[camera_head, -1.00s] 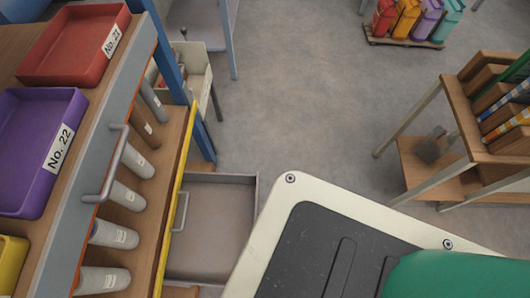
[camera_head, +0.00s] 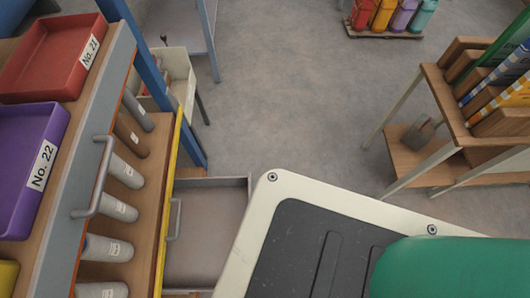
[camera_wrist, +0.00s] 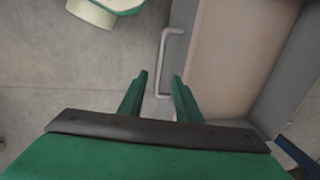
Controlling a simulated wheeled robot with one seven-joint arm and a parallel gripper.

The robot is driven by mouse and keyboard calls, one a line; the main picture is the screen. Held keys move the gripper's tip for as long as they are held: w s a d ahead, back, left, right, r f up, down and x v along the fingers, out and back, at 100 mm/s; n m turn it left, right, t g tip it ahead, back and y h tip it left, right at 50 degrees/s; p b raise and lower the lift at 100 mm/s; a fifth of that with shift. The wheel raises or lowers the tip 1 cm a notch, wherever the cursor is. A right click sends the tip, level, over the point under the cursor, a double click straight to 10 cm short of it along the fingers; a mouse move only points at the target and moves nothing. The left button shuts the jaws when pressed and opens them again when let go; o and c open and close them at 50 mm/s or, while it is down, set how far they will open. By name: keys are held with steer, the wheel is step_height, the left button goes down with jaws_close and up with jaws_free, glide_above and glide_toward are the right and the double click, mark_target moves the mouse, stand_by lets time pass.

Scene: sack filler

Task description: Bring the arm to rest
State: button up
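My gripper (camera_wrist: 160,78) shows in the wrist view with its two green fingers apart and nothing held between them. A pale bar handle (camera_wrist: 165,60) lies in line with the gap between the fingertips; I cannot tell how far beyond them it is. The handle belongs to an open drawer (camera_wrist: 235,50) on the right of that view. The head view does not show the fingers; a green rounded part of my arm fills its lower right corner.
In the head view, an open grey drawer (camera_head: 212,232) sits low beside a rack with a purple tray (camera_head: 28,165), a red tray (camera_head: 45,60) and grey tubes. A wooden shelf (camera_head: 440,95) stands at right. Colourful containers (camera_head: 392,14) stand far back. Bare floor (camera_head: 290,90) lies between.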

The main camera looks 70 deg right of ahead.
steer(key=shift+s+r, duration=0.15)
steer(key=shift+r, duration=0.55)
